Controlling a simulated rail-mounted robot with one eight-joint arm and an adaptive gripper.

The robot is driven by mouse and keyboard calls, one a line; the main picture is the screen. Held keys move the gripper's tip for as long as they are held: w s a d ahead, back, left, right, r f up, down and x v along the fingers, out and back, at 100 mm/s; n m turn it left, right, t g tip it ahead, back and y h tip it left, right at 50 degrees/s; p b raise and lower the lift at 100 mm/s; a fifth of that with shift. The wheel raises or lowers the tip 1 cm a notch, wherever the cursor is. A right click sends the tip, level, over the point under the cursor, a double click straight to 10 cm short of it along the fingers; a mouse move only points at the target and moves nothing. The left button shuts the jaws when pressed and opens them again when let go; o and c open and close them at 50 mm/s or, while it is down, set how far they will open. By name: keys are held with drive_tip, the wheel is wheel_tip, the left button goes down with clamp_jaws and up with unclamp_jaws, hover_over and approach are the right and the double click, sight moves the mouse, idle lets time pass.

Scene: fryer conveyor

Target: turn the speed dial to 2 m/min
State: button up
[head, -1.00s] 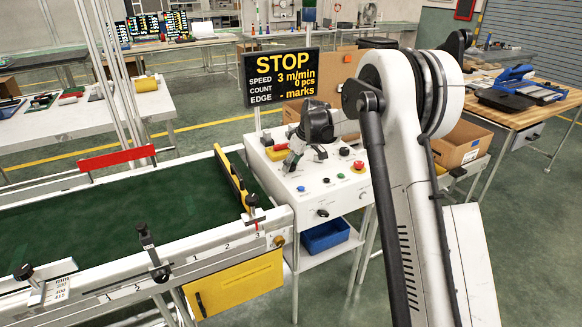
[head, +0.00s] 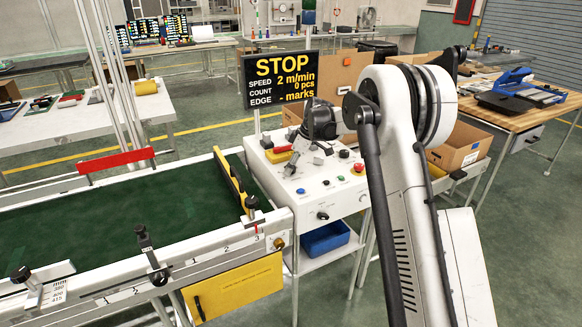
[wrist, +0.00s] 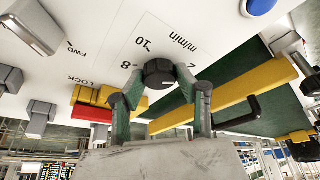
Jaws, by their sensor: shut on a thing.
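The speed dial (wrist: 159,73) is a black round knob on the white control panel, with a printed scale marked m/min, 10 and 8 around it in the wrist view. My gripper (wrist: 161,80) has a finger on each side of the knob and is shut on it. The display (head: 281,79) reads STOP, speed 2 m/min, count 0 pcs, edge - marks.
The green conveyor belt (head: 120,215) runs to the left. A blue bin (head: 325,238) sits under the panel.

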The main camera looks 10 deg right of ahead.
drive_tip(key=o, duration=1.1)
drive_tip(key=shift+o, duration=0.2)
drive_tip(key=v, duration=1.2)
